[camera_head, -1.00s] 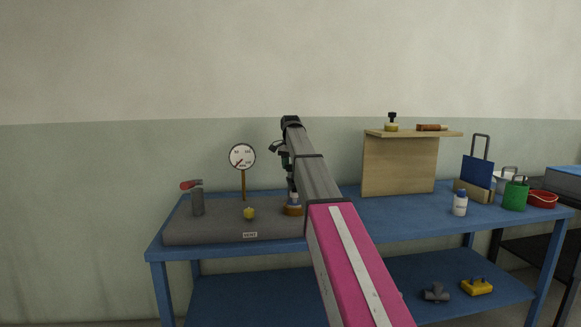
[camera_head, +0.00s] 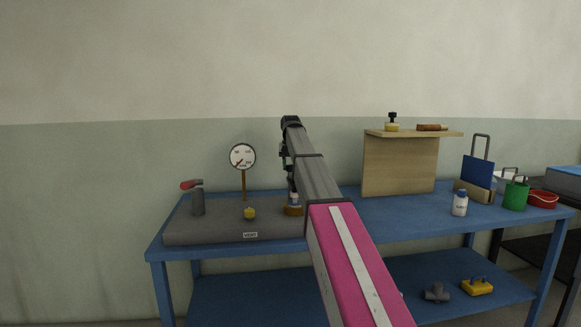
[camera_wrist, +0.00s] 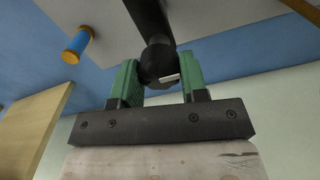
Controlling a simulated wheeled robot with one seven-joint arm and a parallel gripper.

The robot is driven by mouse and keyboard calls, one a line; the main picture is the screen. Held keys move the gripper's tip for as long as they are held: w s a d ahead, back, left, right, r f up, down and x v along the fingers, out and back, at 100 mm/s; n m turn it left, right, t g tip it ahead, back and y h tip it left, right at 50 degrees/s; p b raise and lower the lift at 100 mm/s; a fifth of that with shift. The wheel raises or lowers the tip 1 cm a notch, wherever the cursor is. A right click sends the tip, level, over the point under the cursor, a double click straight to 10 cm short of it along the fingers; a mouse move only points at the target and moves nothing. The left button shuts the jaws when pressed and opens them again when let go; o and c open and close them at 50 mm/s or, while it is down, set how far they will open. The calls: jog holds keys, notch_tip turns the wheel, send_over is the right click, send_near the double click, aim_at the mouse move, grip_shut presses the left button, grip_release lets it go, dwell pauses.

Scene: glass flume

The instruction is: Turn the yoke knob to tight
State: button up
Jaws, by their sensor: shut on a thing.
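The knob (camera_wrist: 158,62) is dark and round with a small white mark, at the end of a dark bar in the wrist view. My gripper (camera_wrist: 158,74) has green fingers on both sides of the knob and is shut on it. In the head view my arm hides the knob and most of the gripper, at the right end of a grey block (camera_head: 215,229). I cannot read a tight marking or tell how far the knob is turned.
On the block stand a dial gauge (camera_head: 242,156), a red-handled fitting (camera_head: 197,200) and a yellow knob (camera_head: 249,213). A wooden stand (camera_head: 400,168) rises to the right on the blue bench (camera_head: 385,216). A white bottle (camera_head: 460,204) stands further right.

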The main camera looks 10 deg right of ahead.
dwell(0.3)
jog(key=o, duration=0.9)
